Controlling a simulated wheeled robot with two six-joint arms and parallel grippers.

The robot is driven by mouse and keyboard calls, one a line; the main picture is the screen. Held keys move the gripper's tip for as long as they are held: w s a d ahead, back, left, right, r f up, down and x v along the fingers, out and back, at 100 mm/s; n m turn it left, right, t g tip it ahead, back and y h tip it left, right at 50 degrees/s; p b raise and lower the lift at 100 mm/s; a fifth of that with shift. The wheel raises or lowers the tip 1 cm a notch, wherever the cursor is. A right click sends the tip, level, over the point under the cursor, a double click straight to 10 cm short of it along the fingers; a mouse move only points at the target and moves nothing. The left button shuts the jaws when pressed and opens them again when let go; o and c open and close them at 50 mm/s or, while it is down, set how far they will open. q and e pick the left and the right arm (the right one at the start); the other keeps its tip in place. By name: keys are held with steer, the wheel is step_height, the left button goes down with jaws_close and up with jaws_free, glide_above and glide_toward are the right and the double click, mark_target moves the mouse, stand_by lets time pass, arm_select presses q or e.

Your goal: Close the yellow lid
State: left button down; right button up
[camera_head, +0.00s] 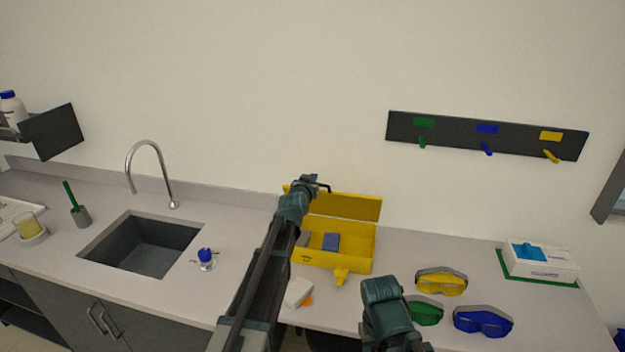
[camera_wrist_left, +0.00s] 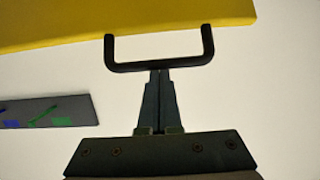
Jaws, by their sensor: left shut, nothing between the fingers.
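The yellow lid (camera_head: 350,207) stands raised along the back edge of the open yellow box (camera_head: 365,262). The box holds a blue block (camera_head: 331,241) and a grey item (camera_head: 303,239). My left gripper (camera_head: 318,184) is at the lid's upper left, and its arm hides part of the lid and box. In the left wrist view, the lid (camera_wrist_left: 130,18) crosses the top, with a black U-shaped handle (camera_wrist_left: 160,66) on its edge. My left fingertips (camera_wrist_left: 160,76) are shut and empty, right at the handle's bar; contact is unclear. Only a dark green right-arm part shows at lower middle.
Yellow goggles (camera_head: 441,281), green goggles (camera_head: 425,311) and blue goggles (camera_head: 483,321) lie right of the box. A white block (camera_head: 298,292) lies in front. A sink (camera_head: 140,245) is at left, a white box (camera_head: 541,262) at far right. A hook board (camera_head: 485,136) hangs behind.

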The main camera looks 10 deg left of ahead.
arm_select(q)
steer(key=shift+s+f, duration=0.3)
steer(key=shift+s, duration=0.15)
